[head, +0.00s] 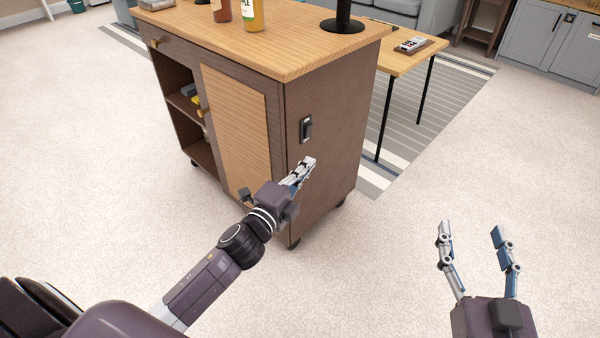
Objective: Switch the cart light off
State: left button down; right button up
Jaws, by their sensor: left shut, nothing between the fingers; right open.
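The brown wooden cart (335,110) stands ahead of me on casters. A black switch (306,129) with a light grey rocker is mounted on its right side panel, below the top's edge. I cannot tell which way the rocker is set, and no lit lamp shows. My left gripper (308,163) is shut and empty, in front of the same side panel, a little below the switch in the picture. I cannot tell if it touches the panel. My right gripper (470,230) is open and empty over the carpet at the lower right.
Bottles (251,14) and a black round stand base (342,25) are on the cart top. Grey cabinets (545,45) are at the far right. Carpet right of the cart is clear.

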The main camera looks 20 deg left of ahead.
pick_arm(q)
jog(key=shift+s+a, duration=0.2)
jog(key=shift+s, duration=1.45)
pick_arm(e)
jog(key=shift+s+d+f+g, duration=0.15)
jog(key=shift+f+g, duration=0.55)
jog(key=shift+f, duration=0.7)
